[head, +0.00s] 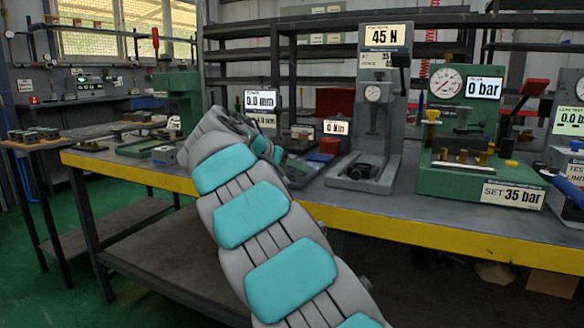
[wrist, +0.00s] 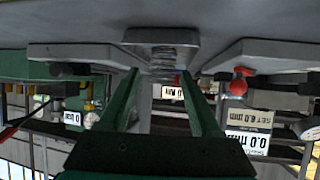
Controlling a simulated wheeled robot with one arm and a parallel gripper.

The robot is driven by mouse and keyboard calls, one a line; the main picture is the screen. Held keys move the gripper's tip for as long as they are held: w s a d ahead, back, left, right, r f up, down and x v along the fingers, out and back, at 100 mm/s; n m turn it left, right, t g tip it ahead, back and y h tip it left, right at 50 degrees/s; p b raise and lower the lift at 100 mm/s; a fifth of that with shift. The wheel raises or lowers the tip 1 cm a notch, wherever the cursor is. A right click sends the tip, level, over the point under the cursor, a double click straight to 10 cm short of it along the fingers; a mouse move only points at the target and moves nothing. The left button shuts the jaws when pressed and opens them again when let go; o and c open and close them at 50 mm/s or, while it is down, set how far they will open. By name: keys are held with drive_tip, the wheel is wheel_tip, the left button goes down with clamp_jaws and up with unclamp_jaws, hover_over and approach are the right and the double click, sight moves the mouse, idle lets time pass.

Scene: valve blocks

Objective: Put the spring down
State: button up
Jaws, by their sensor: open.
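The spring (wrist: 163,58) shows in the wrist view as a small stack of metal coils, at a grey tray-like piece (wrist: 165,36) near the top middle. My gripper (wrist: 160,76) has two green fingers standing apart, one on each side of the spring in the picture. A gap shows between the fingers and the coils, and I cannot tell whether either finger touches it. In the head view my own arm hides the gripper and the spring.
The bench (head: 425,228) has a yellow front edge. A grey 45 N tester (head: 382,120) and a green pressure rig (head: 465,178) stand right of my arm. A green tray (head: 135,149) lies left of it. A red-knobbed part (wrist: 240,84) is right of the fingers.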

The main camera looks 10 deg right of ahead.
drive_tip(key=v, duration=1.1)
drive_tip(key=shift+a, duration=0.15)
drive_tip(key=shift+s+r, duration=0.1)
drive_tip(key=shift+s, duration=0.05)
drive_tip(key=s+d+f+n+g+y, duration=0.1)
drive_tip(key=s+d+f+n+g, duration=0.15)
drive_tip(key=s+d+f, duration=0.55)
drive_tip(key=s+d+f+n+g+y, duration=0.15)
drive_tip(key=s+d+f+g, duration=0.3)
drive_tip(key=s+d, duration=0.5)
drive_tip(key=s+a+f+n+g+y, duration=0.1)
drive_tip(key=s+a+f+y, duration=0.1)
drive_tip(key=s+f, duration=0.5)
drive_tip(key=s+a+f+n+g+y, duration=0.1)
drive_tip(key=s+a+f, duration=0.3)
drive_tip(key=s, duration=0.9)
drive_tip(key=s+a+f+n+g+y, duration=0.1)
drive_tip(key=s+a+f+n+y, duration=0.2)
drive_tip(key=s+f, duration=0.7)
drive_tip(key=shift+a+f, duration=0.3)
drive_tip(key=shift+a, duration=0.1)
